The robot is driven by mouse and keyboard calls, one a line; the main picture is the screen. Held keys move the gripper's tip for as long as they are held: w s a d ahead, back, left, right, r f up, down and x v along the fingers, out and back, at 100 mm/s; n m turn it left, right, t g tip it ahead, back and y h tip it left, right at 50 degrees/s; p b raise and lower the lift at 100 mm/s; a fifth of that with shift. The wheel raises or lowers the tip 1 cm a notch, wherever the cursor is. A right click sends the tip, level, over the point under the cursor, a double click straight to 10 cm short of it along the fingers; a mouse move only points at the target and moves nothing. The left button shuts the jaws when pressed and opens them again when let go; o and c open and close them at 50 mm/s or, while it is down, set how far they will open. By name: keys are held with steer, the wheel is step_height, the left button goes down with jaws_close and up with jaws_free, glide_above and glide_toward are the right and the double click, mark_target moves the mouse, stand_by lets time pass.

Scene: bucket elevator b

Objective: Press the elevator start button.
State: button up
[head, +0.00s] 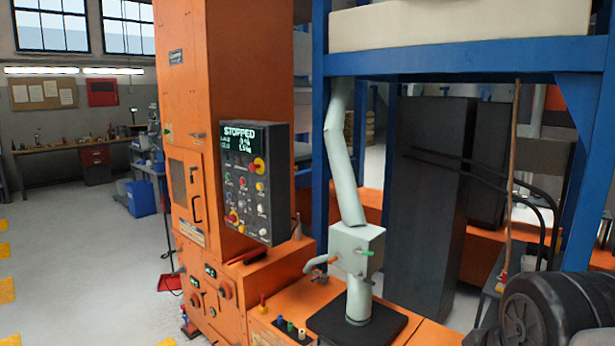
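The control panel (277,190) is a dark box mounted on the orange elevator housing (245,60), in the middle of the head view. Its screen (240,137) reads "STOPPED" in large letters, with smaller figures below. Under the screen are several small buttons and knobs in green, red, yellow and white. A larger red-and-yellow knob (257,166) is at upper right of them and another (234,217) at lower left. The button labels are too small to read, so I cannot tell which one is the start button. My gripper is not in view.
A pale green pipe and valve box (357,247) stand right of the panel on an orange base. Blue frame posts (320,140) rise behind. A black ribbed round machine (560,310) fills the lower right. The grey floor (90,250) at left is open.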

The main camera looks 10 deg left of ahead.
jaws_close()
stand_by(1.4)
